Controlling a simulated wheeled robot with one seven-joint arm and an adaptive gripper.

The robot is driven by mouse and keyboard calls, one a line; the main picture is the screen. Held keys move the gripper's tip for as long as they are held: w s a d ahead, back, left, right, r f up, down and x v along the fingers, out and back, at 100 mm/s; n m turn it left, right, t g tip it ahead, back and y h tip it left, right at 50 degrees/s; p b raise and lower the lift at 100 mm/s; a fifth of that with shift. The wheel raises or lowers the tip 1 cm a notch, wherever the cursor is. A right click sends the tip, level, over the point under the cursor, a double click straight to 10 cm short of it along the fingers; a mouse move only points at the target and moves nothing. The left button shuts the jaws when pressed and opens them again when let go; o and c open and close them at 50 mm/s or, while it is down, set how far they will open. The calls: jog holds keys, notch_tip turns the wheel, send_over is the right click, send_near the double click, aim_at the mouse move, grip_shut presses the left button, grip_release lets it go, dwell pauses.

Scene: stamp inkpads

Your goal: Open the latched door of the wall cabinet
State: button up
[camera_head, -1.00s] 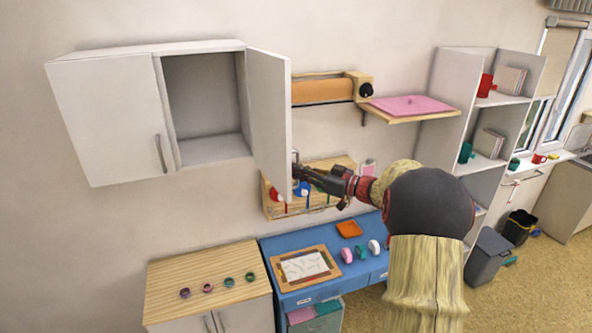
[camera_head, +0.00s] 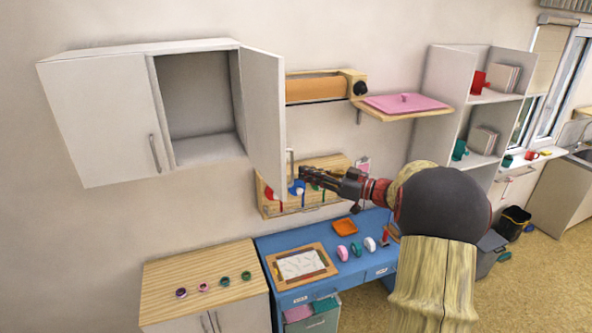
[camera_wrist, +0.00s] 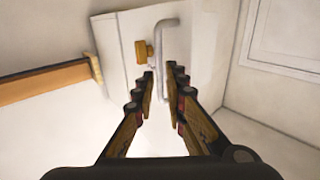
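The white wall cabinet (camera_head: 98,115) hangs at the upper left in the head view. Its right door (camera_head: 264,115) stands swung wide open, showing the empty inside; its left door is closed. In the wrist view the open door's outer face (camera_wrist: 115,35) carries a grey bar handle (camera_wrist: 160,45) and a brass-coloured latch knob (camera_wrist: 143,51) beside it. My gripper (camera_head: 303,177) is to the right of the open door. In the wrist view my gripper (camera_wrist: 160,75) is open, its fingertips apart with the handle's lower part in line between them; contact cannot be told.
A wooden rack (camera_head: 320,205) is on the wall just below my gripper. A paper-roll holder (camera_head: 315,87) and a shelf with a pink pad (camera_head: 405,104) are right of the door. Below are a blue desk (camera_head: 290,245) and a wood-topped cabinet (camera_head: 160,270).

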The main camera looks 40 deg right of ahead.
jog(key=v, duration=0.6)
dwell(0.5)
